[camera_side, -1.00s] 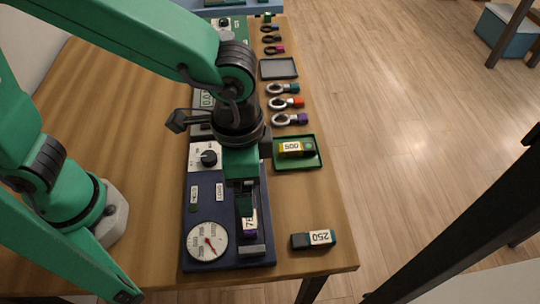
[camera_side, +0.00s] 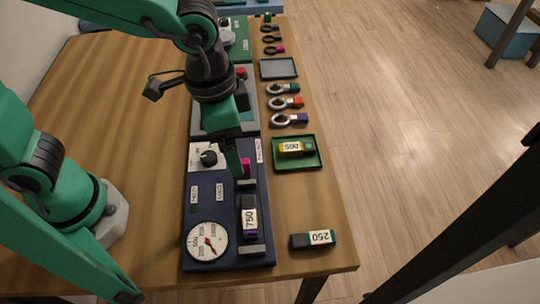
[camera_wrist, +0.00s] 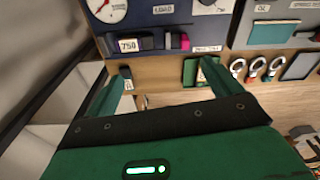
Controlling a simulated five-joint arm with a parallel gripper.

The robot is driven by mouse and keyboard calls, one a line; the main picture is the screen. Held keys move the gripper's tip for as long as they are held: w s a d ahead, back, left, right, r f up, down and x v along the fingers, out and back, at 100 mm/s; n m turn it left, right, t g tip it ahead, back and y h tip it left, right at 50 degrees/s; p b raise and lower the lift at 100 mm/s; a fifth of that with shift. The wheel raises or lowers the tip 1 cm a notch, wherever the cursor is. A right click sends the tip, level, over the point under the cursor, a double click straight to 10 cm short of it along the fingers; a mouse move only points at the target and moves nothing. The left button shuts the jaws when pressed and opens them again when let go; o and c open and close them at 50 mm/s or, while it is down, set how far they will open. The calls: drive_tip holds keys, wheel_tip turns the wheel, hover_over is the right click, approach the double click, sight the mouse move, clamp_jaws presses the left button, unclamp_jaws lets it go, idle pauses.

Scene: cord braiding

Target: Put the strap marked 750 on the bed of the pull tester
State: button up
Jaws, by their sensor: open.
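The strap marked 750 (camera_side: 249,218), dark with a white label and a purple end, lies on the bed of the pull tester (camera_side: 213,258), between two grey blocks. It also shows in the wrist view (camera_wrist: 130,45). The pull tester is a dark blue panel with a round dial (camera_side: 207,240) and a black knob (camera_side: 208,158). My gripper (camera_side: 233,162) is open and empty, above the tester's far part and clear of the strap. In the wrist view its two green fingers (camera_wrist: 162,92) stand wide apart.
A strap marked 500 (camera_side: 296,149) lies in a green tray (camera_side: 311,165). A strap marked 250 (camera_side: 313,239) lies near the table's front right corner. Several ringed pieces (camera_side: 285,103) and a grey tray (camera_side: 278,69) line the right edge. The table left of the tester is clear.

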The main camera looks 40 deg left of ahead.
drive_tip(key=s+a+r+n+t, duration=0.1)
drive_tip(key=a+r+n+t, duration=0.1)
drive_tip(key=a, duration=0.9)
drive_tip(key=s+a+r+n+t, duration=0.1)
drive_tip(key=a+r+n, duration=0.3)
drive_tip(key=a, duration=0.6)
drive_tip(key=shift+s+a+r+n+t+y, duration=0.2)
drive_tip(key=shift+a+r+n+t+y, duration=0.15)
drive_tip(key=shift+n+t, duration=0.45)
